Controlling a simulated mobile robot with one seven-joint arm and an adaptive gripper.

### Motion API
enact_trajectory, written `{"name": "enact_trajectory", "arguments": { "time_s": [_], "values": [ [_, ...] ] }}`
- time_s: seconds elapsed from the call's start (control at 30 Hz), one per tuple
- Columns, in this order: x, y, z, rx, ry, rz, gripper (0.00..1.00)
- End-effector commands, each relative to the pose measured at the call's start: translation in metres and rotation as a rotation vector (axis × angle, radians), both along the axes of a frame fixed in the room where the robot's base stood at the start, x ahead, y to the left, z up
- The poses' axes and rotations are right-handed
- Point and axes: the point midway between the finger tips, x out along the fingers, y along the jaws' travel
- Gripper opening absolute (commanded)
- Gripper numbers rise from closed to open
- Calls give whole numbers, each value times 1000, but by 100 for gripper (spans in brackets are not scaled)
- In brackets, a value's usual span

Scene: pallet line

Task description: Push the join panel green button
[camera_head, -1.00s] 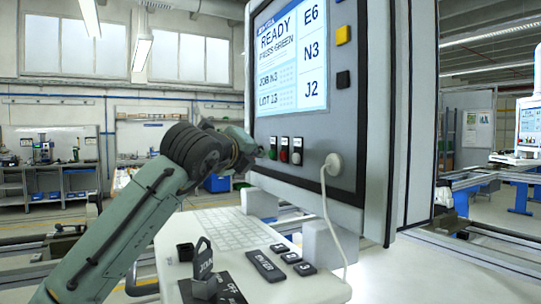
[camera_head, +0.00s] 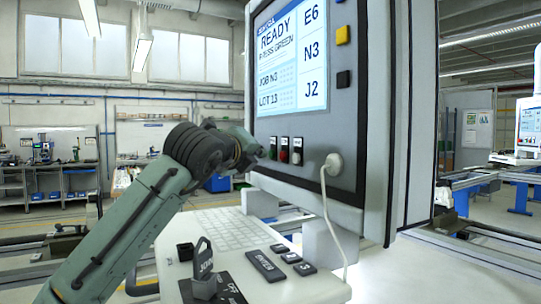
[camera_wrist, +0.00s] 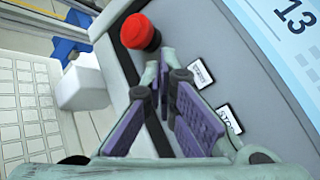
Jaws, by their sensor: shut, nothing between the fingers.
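The join panel (camera_head: 350,100) fills the middle of the head view, with a lit screen (camera_head: 290,60) reading "READY PRESS GREEN". Below the screen is a short row of small buttons. The leftmost, a dark green button (camera_head: 273,152), is beside a red one (camera_head: 284,156). My gripper (camera_head: 262,153) is shut and empty, with its tips close to the left end of this row. Contact cannot be told. In the wrist view my gripper (camera_wrist: 163,62) points toward the panel face, near a large red button (camera_wrist: 140,33). No green button shows there; my fingers cover part of the panel.
A white block (camera_wrist: 82,83) stands beside the panel in the wrist view.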

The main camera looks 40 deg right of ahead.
Motion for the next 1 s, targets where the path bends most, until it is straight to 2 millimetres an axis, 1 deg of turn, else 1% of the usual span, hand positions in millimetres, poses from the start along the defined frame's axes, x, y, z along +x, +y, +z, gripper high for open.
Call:
{"name": "enact_trajectory", "arguments": {
  "time_s": [0.1, 0.47, 1.0],
  "values": [
    [-1, -3, 0, 0, 0, 0, 0],
    [-1, -4, 0, 0, 0, 0, 0],
    [-3, -10, 0, 0, 0, 0, 0]
  ]
}}
